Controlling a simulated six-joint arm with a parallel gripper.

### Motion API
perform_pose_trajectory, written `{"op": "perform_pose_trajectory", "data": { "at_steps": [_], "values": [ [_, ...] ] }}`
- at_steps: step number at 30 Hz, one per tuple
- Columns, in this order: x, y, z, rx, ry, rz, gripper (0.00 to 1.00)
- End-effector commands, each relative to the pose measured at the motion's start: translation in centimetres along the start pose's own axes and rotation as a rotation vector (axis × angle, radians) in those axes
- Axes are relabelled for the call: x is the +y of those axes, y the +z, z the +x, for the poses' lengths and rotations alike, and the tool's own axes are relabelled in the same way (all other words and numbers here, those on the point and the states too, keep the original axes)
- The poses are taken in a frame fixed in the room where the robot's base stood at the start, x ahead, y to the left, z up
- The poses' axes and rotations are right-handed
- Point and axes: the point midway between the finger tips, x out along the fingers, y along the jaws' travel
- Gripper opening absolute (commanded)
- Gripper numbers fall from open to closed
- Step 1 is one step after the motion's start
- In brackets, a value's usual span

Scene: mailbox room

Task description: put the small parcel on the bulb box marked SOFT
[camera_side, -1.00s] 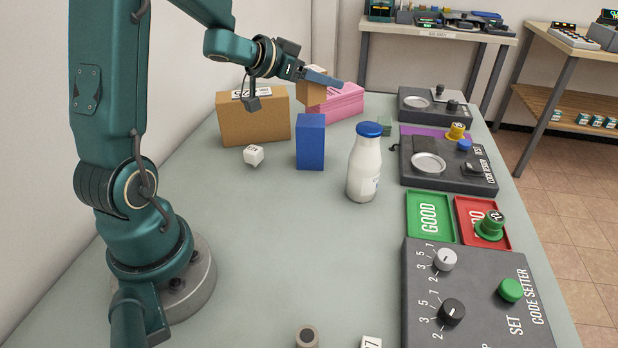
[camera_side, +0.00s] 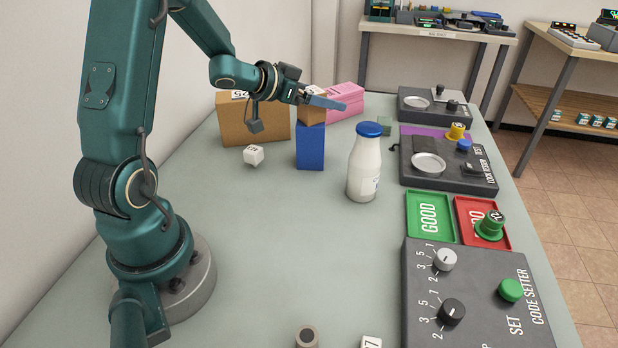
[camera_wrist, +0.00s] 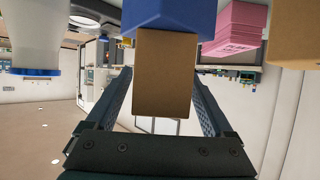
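The small parcel (camera_side: 312,116) is a plain brown box. My gripper (camera_side: 325,103) is shut on it, and the wrist view shows the parcel (camera_wrist: 164,75) between the two fingers (camera_wrist: 163,85). The parcel is directly over the upright blue box (camera_side: 310,148), touching its top or very nearly so; I cannot tell which. The wrist view is upside down and shows the blue box (camera_wrist: 172,14) against the parcel's underside. A pink box (camera_side: 345,100) stands behind to the right. I cannot read SOFT on any box.
A milk bottle (camera_side: 364,168) stands right of the blue box. Testers and trays, including the green GOOD tray (camera_side: 428,222), line the right edge.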

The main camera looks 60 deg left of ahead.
Motion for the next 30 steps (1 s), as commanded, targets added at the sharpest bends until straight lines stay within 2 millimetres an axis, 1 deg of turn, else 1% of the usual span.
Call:
{"op": "perform_pose_trajectory", "data": {
  "at_steps": [8, 11, 14, 24, 30],
  "values": [
    [0.0, -0.1, -0.1, 0.001, 0.000, 0.002, 0.86],
    [-0.1, -0.4, -0.5, 0.002, -0.002, 0.002, 0.86],
    [-0.1, -0.4, -1.6, 0.002, -0.004, 0.002, 0.86],
    [-0.2, -0.4, -7.6, 0.005, -0.005, 0.003, 0.86],
    [-0.2, -0.4, -10.5, 0.005, -0.004, 0.002, 0.86]
  ]
}}
